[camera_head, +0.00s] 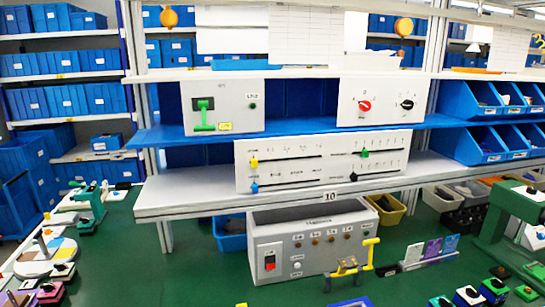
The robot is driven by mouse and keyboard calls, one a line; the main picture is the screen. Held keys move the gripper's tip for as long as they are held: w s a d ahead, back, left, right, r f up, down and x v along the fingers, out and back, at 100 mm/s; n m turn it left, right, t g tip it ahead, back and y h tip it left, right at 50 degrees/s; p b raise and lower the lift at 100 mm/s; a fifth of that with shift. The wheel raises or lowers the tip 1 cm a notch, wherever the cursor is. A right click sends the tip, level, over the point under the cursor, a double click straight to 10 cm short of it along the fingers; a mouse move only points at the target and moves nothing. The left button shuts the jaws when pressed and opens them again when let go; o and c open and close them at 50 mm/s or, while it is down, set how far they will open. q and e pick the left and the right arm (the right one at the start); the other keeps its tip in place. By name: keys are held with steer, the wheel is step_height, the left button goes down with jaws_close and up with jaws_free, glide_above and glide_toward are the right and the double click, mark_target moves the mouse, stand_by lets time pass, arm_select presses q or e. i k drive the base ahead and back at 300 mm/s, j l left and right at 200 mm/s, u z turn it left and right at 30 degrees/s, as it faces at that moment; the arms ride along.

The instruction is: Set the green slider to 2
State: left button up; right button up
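The white slider panel (300,167) stands on the grey shelf, with several horizontal slots and small scale marks. The green slider (364,153) is on the upper right slot, close to its left end. The marks above it are too small to read. A yellow slider (254,162) and a blue slider (254,187) are at the left ends of the left slots. A dark slider (354,177) is at the left end of the lower right slot. Neither of my grippers is in view, and nothing touches the green slider.
Above are a box with a green lever (204,115) and a panel with red (364,106) and black (407,104) rotary knobs. Below stands a grey control box (315,240) with a yellow clamp-like object (367,252) before it. Blue bins (480,147) are at right. The space before the slider panel looks clear.

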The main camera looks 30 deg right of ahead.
mark_target(366, 152)
steer(key=z, duration=1.25)
